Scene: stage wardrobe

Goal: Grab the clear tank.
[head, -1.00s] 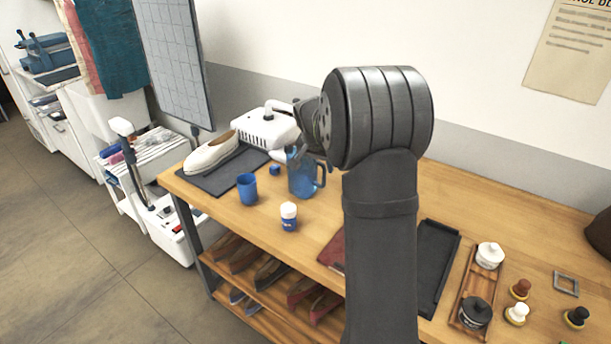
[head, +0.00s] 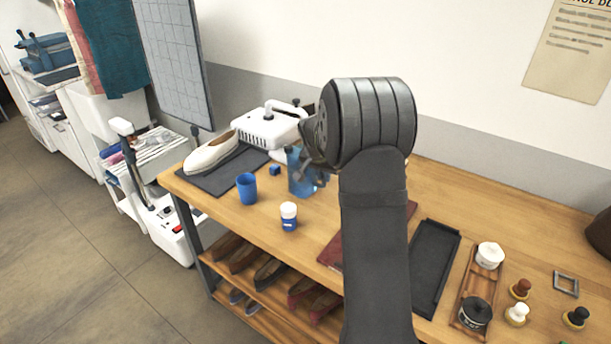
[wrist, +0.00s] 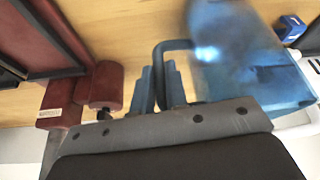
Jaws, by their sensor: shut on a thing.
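The clear tank (head: 298,172) is a see-through blue jug-shaped vessel with a side handle. It stands upright on the wooden table in front of the white steamer-like machine. In the wrist view the tank (wrist: 240,60) fills the upper right, and its dark blue handle (wrist: 160,52) reaches left to my fingers. My gripper (wrist: 163,88) is shut on the handle; in the head view my gripper (head: 322,178) is at the tank's right side, partly hidden by my wrist. Whether the tank's base touches the table is hard to tell.
A blue cup (head: 247,188), a small blue block (head: 275,170) and a white-capped jar (head: 289,217) stand near the tank. The white machine (head: 268,128) is close behind. Dark red rolls (wrist: 106,84) lie beside my gripper. A black tray (head: 433,265) is farther right.

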